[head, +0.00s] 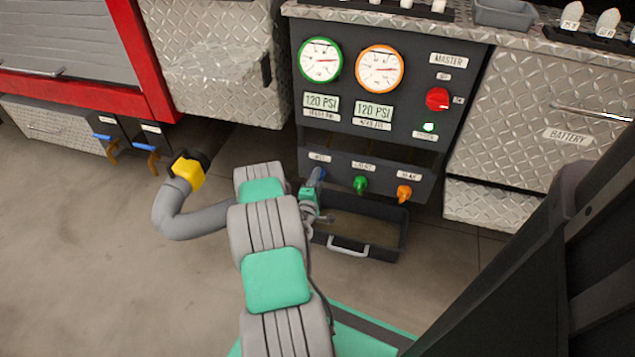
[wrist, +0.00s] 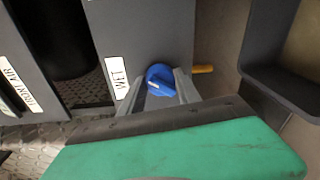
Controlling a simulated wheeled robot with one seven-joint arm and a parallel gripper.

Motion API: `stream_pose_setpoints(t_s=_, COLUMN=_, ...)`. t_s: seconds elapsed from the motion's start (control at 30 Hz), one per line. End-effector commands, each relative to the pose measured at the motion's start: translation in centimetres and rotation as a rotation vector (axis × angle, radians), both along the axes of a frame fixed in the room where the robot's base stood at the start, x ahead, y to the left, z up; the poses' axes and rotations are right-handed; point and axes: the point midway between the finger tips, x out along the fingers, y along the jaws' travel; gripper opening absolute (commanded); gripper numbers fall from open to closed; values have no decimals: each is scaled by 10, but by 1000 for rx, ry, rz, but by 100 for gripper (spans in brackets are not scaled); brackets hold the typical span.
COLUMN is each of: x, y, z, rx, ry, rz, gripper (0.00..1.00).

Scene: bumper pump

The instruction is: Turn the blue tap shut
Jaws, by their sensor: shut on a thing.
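The blue tap (head: 318,173) sits at the left of a row of three taps low on the dark pump panel, under a small white label. In the wrist view the blue tap (wrist: 161,80) is a round knob with a pale mark, beside a label reading WET. My gripper (head: 313,190) reaches up to it from below. In the wrist view my gripper's (wrist: 162,88) two grey fingers are shut on the blue tap, one on each side. The tap's lower part is hidden behind the fingers and the green gripper body.
A green tap (head: 361,184) and an orange tap (head: 404,192) are to the right on the panel (head: 430,60). A black tray (head: 385,232) is on the floor below. A grey hose (head: 190,220) with a yellow collar lies left of my arm. Open floor is at left.

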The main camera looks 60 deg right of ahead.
Motion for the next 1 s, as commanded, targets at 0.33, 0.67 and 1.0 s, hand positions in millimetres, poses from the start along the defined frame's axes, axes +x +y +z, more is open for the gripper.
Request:
stream_pose_setpoints(t_s=0.33, x=2, y=0, z=0, rx=-50, ry=313, rz=-1, gripper=0)
stream_pose_setpoints(t_s=0.67, x=2, y=0, z=1, rx=-84, ry=537, rz=-1, gripper=0)
stream_pose_setpoints(t_s=1.0, x=3, y=0, z=2, rx=-99, ry=628, rz=-1, gripper=0)
